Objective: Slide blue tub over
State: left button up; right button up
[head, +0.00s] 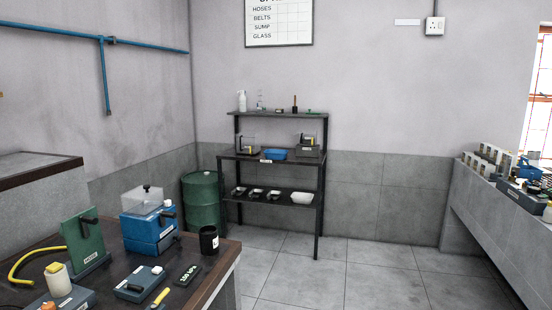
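A small blue tub (274,154) sits on the middle level of the dark shelf rack (321,190) against the back wall. It stands between a clear-sided device (247,146) on its left and a grey device (307,151) on its right. A small white label shows on the shelf edge near the tub's left end. The tub is far off and small in view, so its contents cannot be made out. Neither of my grippers is in view.
A dark-topped bench (222,254) with a blue machine (147,229), green stand (86,240) and black cup (209,240) fills the lower left. A green drum (201,202) stands left of the rack. A cluttered counter (500,217) is at right. The floor (340,280) between is clear.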

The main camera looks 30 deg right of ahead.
aim_at(271, 154)
jog(key=i+l+z, duration=0.85)
jog(key=l, duration=0.15)
jog(key=i+l+z, duration=0.3)
jog(key=i+z, duration=0.15)
jog(key=i+l, duration=0.1)
jog(key=i, duration=0.5)
jog(key=i+l, duration=0.15)
jog(key=i, duration=0.4)
jog(key=i+l, duration=0.1)
jog(key=i, duration=0.5)
jog(key=i+j+u, duration=0.15)
jog(key=i+u, duration=0.8)
jog(key=u, duration=0.2)
jog(key=i+l+u, duration=0.1)
jog(key=i+u, duration=0.25)
jog(key=i+j+u, duration=0.15)
jog(key=i, duration=0.25)
jog(key=i+u, duration=0.15)
jog(key=i, duration=0.3)
jog(key=i+j+z, duration=0.25)
jog(key=z, duration=0.2)
jog(key=i+j+z, duration=0.65)
jog(key=j+z, duration=0.25)
jog(key=l, duration=0.1)
